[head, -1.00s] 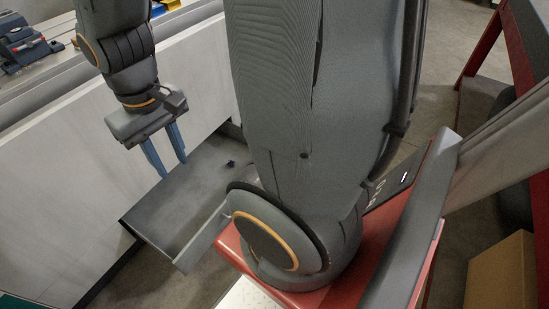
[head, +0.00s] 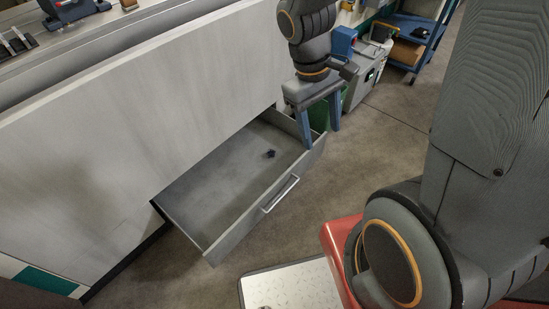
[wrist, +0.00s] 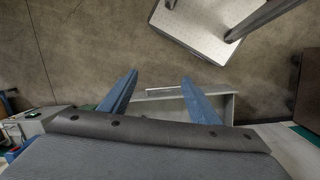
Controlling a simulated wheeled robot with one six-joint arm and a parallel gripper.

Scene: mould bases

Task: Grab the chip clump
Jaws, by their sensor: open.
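The chip clump (head: 269,153) is a small dark lump on the floor of an open grey drawer (head: 205,196), toward the drawer's right end in the head view. My gripper (head: 321,137) is open, its two blue fingers pointing down at the drawer's right end, to the right of the clump and apart from it. In the wrist view the open fingers (wrist: 160,93) show with nothing between them. Part of the drawer (wrist: 160,108) shows behind them there. I cannot make out the clump in that view.
The drawer's handle (head: 280,193) is on its front wall. The pale cabinet side (head: 120,110) rises behind the drawer. A light metal plate (head: 290,285) lies in front. A blue cart (head: 418,38) stands at the back right. Open floor (head: 385,125) lies right of the drawer.

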